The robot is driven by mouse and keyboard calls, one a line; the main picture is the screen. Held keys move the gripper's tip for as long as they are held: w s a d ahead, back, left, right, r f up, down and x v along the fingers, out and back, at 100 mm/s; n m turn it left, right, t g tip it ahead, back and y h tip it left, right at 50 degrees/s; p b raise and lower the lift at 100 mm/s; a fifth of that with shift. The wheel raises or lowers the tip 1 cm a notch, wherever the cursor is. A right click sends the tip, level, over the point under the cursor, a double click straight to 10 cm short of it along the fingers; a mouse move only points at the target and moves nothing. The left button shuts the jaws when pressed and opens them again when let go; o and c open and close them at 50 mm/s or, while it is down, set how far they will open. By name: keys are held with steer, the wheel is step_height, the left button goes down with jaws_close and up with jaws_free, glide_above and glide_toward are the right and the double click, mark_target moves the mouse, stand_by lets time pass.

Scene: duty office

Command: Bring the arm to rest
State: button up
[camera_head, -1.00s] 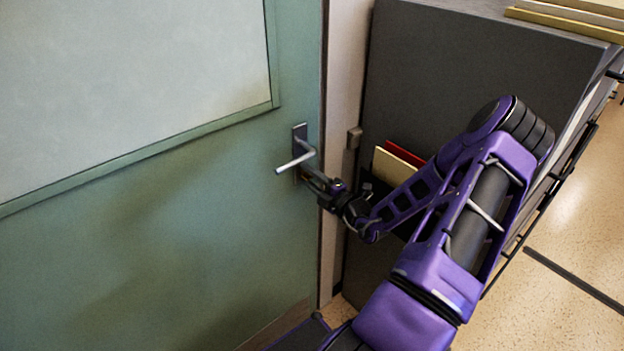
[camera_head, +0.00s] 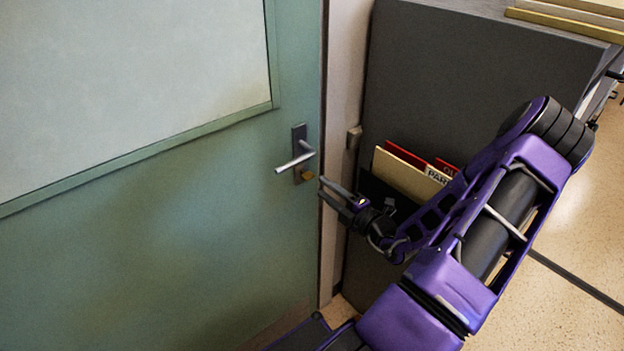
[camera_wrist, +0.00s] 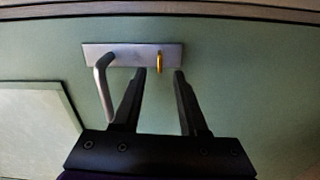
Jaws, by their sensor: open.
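My gripper (camera_head: 328,190) is open and empty, a little to the right of the green door (camera_head: 200,240) and apart from it in the head view. The door carries a metal lever handle (camera_head: 296,162) on a dark plate, with a small brass key or knob (camera_head: 307,175) below the lever. In the wrist view my gripper (camera_wrist: 159,72) points at the door, its two fingers spread. The handle plate (camera_wrist: 120,54) and the brass piece (camera_wrist: 160,62) lie beyond the fingertips. The lever (camera_wrist: 103,85) is left of the fingers.
A dark grey cabinet side (camera_head: 460,80) stands right of the door frame (camera_head: 340,120), close to my arm. A holder with a tan folder (camera_head: 405,175) and red ones hangs on it. Speckled floor (camera_head: 580,220) is open at the right.

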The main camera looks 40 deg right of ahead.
steer(key=shift+s, duration=0.85)
